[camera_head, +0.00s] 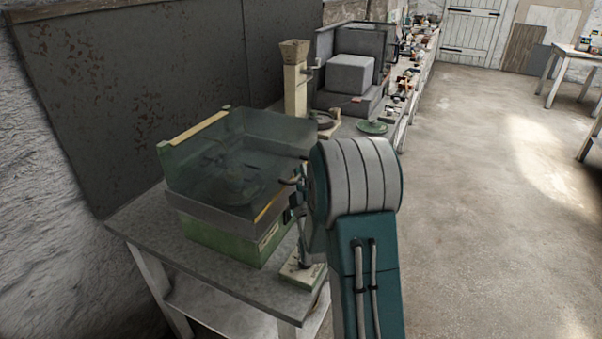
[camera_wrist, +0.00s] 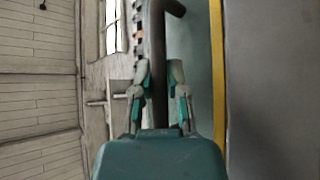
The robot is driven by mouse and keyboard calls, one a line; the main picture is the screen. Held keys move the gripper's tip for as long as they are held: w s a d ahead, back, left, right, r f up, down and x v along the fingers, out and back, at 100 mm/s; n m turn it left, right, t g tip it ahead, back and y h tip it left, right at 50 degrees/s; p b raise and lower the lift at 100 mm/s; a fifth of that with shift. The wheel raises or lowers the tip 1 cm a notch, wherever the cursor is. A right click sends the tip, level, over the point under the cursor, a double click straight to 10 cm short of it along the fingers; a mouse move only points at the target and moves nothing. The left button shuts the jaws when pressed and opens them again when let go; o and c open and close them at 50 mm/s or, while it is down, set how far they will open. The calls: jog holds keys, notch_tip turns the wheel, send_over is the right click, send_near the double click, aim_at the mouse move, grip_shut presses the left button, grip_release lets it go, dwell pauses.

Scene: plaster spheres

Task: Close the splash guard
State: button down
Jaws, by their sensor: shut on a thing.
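The splash guard (camera_head: 245,140) is a translucent, greenish cover with yellow edge strips, on a green-based machine (camera_head: 215,238) in the head view. Its angle on the machine is hard to judge. My gripper (camera_head: 296,208) is at the machine's right side, partly hidden by my arm. In the wrist view, my gripper (camera_wrist: 161,85) has its fingers on both sides of a dark bar (camera_wrist: 155,45) with a bent top end, and is shut on it. A yellow strip (camera_wrist: 217,70) and a grey panel run close to the right of the bar.
The machine stands on a grey table (camera_head: 160,235) against a dark wall panel. A small lever stand (camera_head: 302,270) is close below my gripper. A beige post (camera_head: 296,80) and a grey block (camera_head: 351,74) stand behind. Open floor (camera_head: 480,200) lies to the right.

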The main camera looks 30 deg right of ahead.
jog(key=c, duration=0.9)
grip_release()
jog(key=shift+f, duration=0.55)
jog(key=v, duration=1.2)
jog(key=shift+r, duration=0.2)
